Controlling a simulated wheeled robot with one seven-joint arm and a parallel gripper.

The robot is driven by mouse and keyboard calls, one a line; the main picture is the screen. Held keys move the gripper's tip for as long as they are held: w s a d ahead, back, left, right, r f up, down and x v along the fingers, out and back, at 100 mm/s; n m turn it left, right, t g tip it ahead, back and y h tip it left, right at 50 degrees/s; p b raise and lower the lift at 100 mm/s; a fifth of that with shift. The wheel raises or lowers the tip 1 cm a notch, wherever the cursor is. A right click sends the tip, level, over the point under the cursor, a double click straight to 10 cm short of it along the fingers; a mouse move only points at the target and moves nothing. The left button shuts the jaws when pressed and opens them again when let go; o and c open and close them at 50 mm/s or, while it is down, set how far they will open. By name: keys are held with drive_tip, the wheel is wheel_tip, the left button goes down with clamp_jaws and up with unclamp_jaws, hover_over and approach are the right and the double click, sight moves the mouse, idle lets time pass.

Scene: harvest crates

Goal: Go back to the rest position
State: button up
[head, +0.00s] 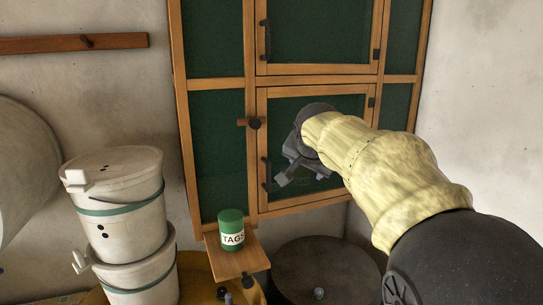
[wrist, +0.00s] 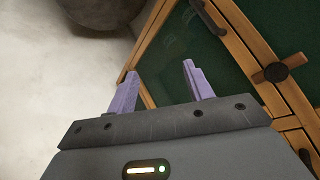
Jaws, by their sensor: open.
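My gripper (head: 287,181) is in front of the lower door of a wooden-framed cabinet (head: 263,190) with dark green panels. In the wrist view my gripper (wrist: 157,80) shows two purple fingers spread apart with nothing between them. The lower door looks closed, and its dark handle (head: 266,174) is just left of the gripper. I cannot tell whether the gripper touches the door. My arm reaches in from the lower right of the head view in a yellow sleeve and hides part of the door.
A green TAGS jar (head: 231,230) stands on a small wooden shelf (head: 238,262) below the cabinet. Stacked white buckets (head: 118,205) stand at the left. A dark round barrel (head: 325,268) is below the arm. A wooden turn latch (head: 254,123) sits on the cabinet frame. Bare wall is at right.

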drive_tip(key=s+d+f+n+g, duration=0.2)
drive_tip(key=s+f, duration=0.3)
drive_tip(key=f, duration=0.5)
drive_tip(key=s+d+f+n+g, duration=0.1)
drive_tip(key=s+d+f+g, duration=0.15)
drive_tip(key=s+f, duration=0.45)
drive_tip(key=s+d+f+n+g, duration=0.2)
drive_tip(key=s+f+n, duration=0.1)
drive_tip(key=s+f, duration=1.1)
drive_tip(key=shift+d+f+y, duration=0.15)
drive_tip(key=shift+f+y, duration=0.15)
drive_tip(key=shift+f, duration=0.4)
drive_tip(key=shift+g, duration=0.25)
drive_tip(key=shift+s+d, duration=0.2)
